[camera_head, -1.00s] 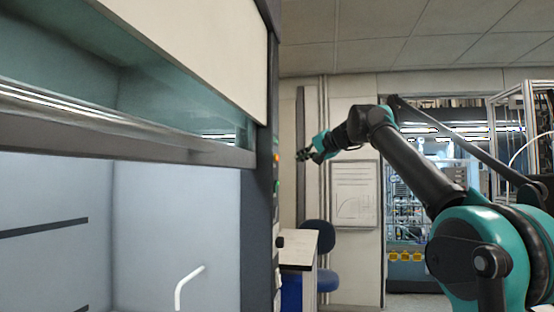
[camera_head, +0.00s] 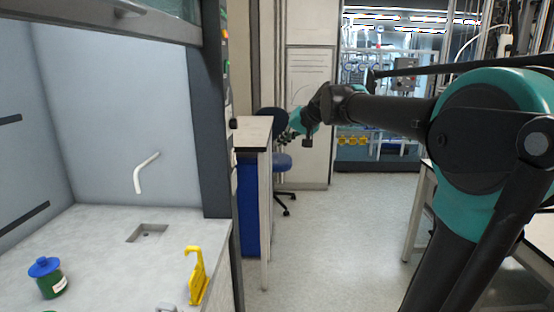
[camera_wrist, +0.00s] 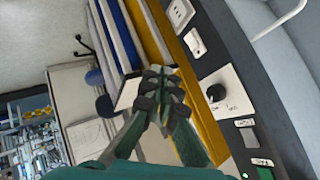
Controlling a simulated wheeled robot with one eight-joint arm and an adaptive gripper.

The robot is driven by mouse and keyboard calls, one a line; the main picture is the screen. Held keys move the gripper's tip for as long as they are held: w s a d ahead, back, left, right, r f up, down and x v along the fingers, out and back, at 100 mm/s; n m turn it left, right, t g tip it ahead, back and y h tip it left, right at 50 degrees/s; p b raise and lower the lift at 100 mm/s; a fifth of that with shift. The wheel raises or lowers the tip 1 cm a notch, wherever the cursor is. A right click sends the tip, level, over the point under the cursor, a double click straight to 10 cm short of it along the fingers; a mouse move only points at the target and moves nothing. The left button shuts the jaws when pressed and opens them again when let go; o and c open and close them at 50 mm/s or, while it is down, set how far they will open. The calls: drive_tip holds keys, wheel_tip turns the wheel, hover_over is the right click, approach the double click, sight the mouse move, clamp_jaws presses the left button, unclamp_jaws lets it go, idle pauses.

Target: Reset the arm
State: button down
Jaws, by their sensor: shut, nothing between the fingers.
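My arm (camera_head: 390,115) reaches from the right side of the head view toward the middle, with its forearm close to level. My gripper (camera_head: 288,136) is at its end, small and dark, in front of the blue chair and beside the white bench in that view. In the wrist view my gripper (camera_wrist: 162,90) shows its dark fingertips together, with nothing between them. The exact gap to the bench cannot be told.
A fume hood fills the left, its worktop (camera_head: 110,250) bearing a green bottle with a blue lid (camera_head: 47,278) and a yellow object (camera_head: 196,275). A white bench (camera_head: 253,130) and a blue chair (camera_head: 282,160) stand beyond. Open floor (camera_head: 335,240) lies in the middle.

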drive_tip(key=s+d+f+g+h, duration=0.1)
drive_tip(key=s+d+f, duration=0.4)
drive_tip(key=s+f, duration=0.5)
drive_tip(key=s+d+f+g+h, duration=0.1)
drive_tip(key=s+d+f+h, duration=0.2)
drive_tip(key=s+d+f, duration=0.3)
drive_tip(key=s+d+f+g+h, duration=0.1)
drive_tip(key=s+d+f, duration=0.5)
drive_tip(key=s+f, duration=0.8)
wheel_tip(320, 180, down, 6)
drive_tip(key=shift+d+f+h, duration=0.2)
drive_tip(key=shift+h, duration=0.6)
drive_tip(key=shift+s, duration=0.1)
